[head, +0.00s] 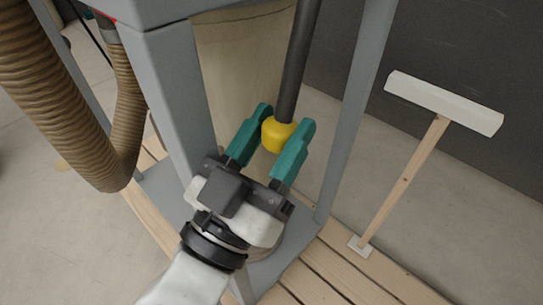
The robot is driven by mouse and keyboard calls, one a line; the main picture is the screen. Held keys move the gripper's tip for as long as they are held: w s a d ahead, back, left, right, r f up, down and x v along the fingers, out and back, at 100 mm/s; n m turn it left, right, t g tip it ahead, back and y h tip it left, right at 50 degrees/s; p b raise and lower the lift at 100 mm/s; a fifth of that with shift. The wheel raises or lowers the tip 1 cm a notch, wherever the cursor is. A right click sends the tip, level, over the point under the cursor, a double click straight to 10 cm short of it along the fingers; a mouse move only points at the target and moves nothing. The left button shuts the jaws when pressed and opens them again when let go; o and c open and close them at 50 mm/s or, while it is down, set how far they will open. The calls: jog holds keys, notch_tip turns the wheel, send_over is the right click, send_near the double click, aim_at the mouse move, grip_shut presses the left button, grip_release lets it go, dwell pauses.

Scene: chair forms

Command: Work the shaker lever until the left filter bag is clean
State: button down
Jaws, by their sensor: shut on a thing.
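The shaker lever (298,62) is a dark grey rod that comes down from the top of the picture and ends in a yellow knob (277,134). My gripper (286,125) has teal fingers, one on each side of the knob, and is shut on it. A beige cloth bag (240,62) hangs behind the lever inside the grey frame. Its top is out of view and its lower part is partly hidden by my gripper and the frame. I cannot tell from this view whether it is the left bag or how clean it is.
Grey frame posts stand left (183,95) and right (358,95) of the lever. A ribbed brown hose (62,95) hangs at the left. A T-shaped wooden stand with a white top (445,103) is at the right. Wooden slats (345,270) lie below; a dark wall is behind.

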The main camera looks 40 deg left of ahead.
jog(key=w+b, duration=0.1)
jog(key=b, duration=0.2)
jog(key=shift+f+t+y, duration=0.15)
jog(key=shift+t+y, duration=0.15)
jog(key=shift+t, duration=0.1)
jog(key=shift+w, duration=0.65)
jog(key=c, duration=0.9)
grip_release()
jog(key=shift+w+a, duration=0.1)
jog(key=shift+w, duration=0.05)
jog(key=b+v, duration=0.2)
jog(key=v, duration=0.9)
